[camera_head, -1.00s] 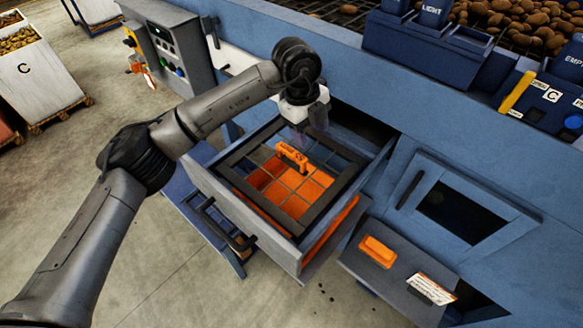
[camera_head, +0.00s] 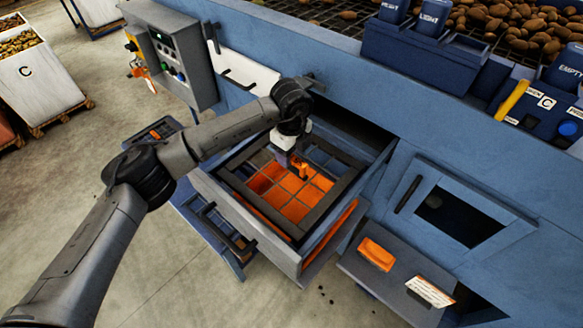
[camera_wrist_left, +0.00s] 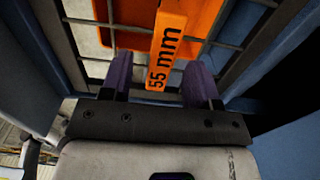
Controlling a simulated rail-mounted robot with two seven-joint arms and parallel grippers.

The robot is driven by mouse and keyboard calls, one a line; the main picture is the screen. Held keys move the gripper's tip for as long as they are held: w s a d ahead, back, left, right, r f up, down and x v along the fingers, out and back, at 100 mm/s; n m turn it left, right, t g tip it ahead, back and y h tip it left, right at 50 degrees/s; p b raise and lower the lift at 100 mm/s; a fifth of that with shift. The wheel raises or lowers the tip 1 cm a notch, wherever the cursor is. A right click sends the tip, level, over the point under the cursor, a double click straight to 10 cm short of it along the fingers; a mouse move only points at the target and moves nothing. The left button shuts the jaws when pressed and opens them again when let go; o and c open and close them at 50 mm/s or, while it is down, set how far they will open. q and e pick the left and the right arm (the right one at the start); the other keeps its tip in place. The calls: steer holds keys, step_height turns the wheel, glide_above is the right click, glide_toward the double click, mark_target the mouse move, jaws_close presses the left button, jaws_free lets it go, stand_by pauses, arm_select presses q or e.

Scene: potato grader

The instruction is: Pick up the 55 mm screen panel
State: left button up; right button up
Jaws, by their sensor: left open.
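The 55 mm screen panel, a dark square frame (camera_head: 325,208) with a wire grid, lies in the pulled-out drawer (camera_head: 243,222). Its orange handle (camera_head: 304,171) stands up near the far side of the grid. In the left wrist view the handle (camera_wrist_left: 171,35) carries the label "55 mm". My left gripper (camera_head: 294,161) is over the handle, pointing down. In the left wrist view its two purple fingers (camera_wrist_left: 160,84) are apart, with the labelled handle end between them; contact is not clear. My right gripper is not in view.
An orange block (camera_head: 377,254) and a white label card (camera_head: 430,291) are on the grey ledge right of the drawer. A control box (camera_head: 170,50) stands at upper left. Blue machine walls close in behind the drawer. Open floor (camera_head: 60,170) lies at left.

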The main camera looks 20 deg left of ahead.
mark_target(292, 157)
arm_select(q)
step_height(292, 157, down, 3)
steer(key=shift+f+p, duration=0.2)
steer(key=shift+p, duration=0.45)
steer(key=shift+w+f, duration=0.1)
steer(key=shift+f, duration=0.65)
steer(key=c, duration=1)
jaws_close()
steer(key=shift+r, duration=0.15)
